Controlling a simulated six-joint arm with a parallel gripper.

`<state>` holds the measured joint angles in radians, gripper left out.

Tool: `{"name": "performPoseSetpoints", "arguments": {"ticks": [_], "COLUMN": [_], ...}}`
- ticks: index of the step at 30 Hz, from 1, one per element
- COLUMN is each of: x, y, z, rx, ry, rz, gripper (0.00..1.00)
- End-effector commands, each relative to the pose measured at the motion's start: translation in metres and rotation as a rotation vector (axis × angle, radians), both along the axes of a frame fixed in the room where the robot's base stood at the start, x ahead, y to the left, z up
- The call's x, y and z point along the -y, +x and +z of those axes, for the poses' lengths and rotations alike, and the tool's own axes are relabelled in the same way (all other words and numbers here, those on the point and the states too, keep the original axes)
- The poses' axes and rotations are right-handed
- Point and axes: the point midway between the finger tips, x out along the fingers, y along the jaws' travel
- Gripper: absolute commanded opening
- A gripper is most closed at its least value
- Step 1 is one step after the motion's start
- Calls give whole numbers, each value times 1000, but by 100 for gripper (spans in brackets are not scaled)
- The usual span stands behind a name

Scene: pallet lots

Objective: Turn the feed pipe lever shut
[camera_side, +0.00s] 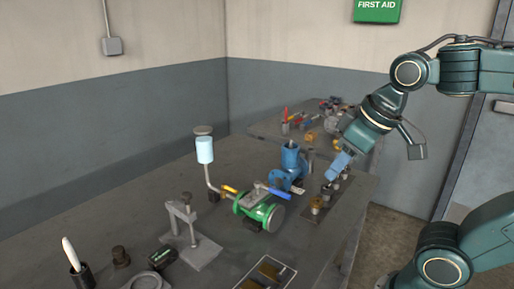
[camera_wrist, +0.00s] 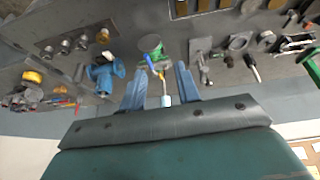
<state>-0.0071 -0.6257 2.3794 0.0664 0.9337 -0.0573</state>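A green valve body (camera_side: 258,211) lies on the grey bench with a blue lever (camera_side: 270,191) across its top. Beside it, a thin bent pipe (camera_side: 208,181) rises to a pale blue cylinder (camera_side: 205,150). I cannot tell which lever belongs to the feed pipe. My gripper (camera_side: 335,171) is above the bench, to the right of the green valve and apart from it. In the wrist view my gripper (camera_wrist: 158,69) has its fingers spread and empty. The green valve (camera_wrist: 150,43) and the pale cylinder (camera_wrist: 166,101) show between them.
A blue valve (camera_side: 290,168) stands between the green valve and my gripper. A grey clamp stand (camera_side: 190,235) is at front left. A second bench (camera_side: 270,129) with loose parts is behind.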

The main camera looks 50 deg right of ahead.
Motion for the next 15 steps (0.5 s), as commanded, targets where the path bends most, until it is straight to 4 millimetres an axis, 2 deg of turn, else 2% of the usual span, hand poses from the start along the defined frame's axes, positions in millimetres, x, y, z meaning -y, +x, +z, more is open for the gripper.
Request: {"name": "performPoseSetpoints", "arguments": {"ticks": [6,15], "x": [12,24], "y": [44,109], "z": [21,36], "rx": [-55,-135], "ry": [-42,-92], "rz": [-9,-19], "gripper": [32,32]}}
